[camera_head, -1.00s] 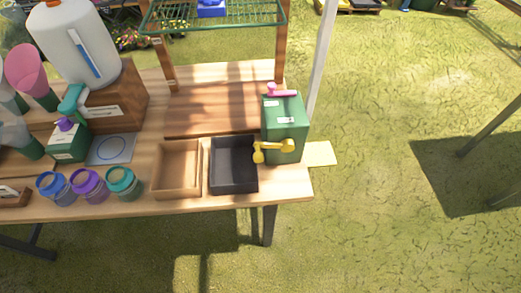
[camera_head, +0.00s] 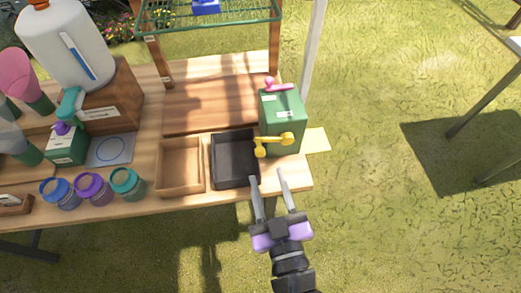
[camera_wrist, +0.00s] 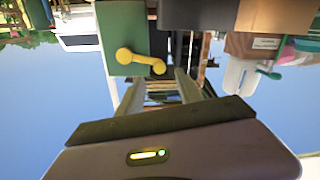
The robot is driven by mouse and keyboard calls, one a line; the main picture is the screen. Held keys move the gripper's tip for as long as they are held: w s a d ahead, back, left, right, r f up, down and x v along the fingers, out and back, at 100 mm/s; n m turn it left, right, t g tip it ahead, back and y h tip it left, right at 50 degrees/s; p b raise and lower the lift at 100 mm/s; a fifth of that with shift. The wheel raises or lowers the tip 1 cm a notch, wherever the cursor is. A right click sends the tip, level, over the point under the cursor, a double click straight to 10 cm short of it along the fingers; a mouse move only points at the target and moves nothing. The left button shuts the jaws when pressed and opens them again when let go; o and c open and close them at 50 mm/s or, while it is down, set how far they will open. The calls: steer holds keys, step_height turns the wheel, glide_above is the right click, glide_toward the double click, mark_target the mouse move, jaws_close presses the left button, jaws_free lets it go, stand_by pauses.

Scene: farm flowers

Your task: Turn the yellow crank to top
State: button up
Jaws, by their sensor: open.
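The yellow crank (camera_head: 273,145) is on the front of the green box (camera_head: 284,112) at the table's right end. In the head view its arm lies roughly level, with a knob at each end. My gripper (camera_head: 268,178) is open and empty, just in front of the table edge and a little below the crank, fingers pointing at the box. In the wrist view, which looks upside down, the crank (camera_wrist: 140,61) shows on the green box (camera_wrist: 123,30) beyond my fingers (camera_wrist: 182,72). The fingers do not touch it. A pink handle (camera_head: 279,86) sits on top of the box.
A black tray (camera_head: 215,165) stands just left of the crank, with a wooden tray (camera_head: 160,181) beside it. Several lidded jars (camera_head: 127,184) stand further left. A white post (camera_head: 312,50) rises behind the box.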

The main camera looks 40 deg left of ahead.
mark_target(261, 156)
steer(key=shift+p+x, duration=0.85)
steer(key=shift+x, duration=3.05)
steer(key=shift+c, duration=0.2)
jaws_close()
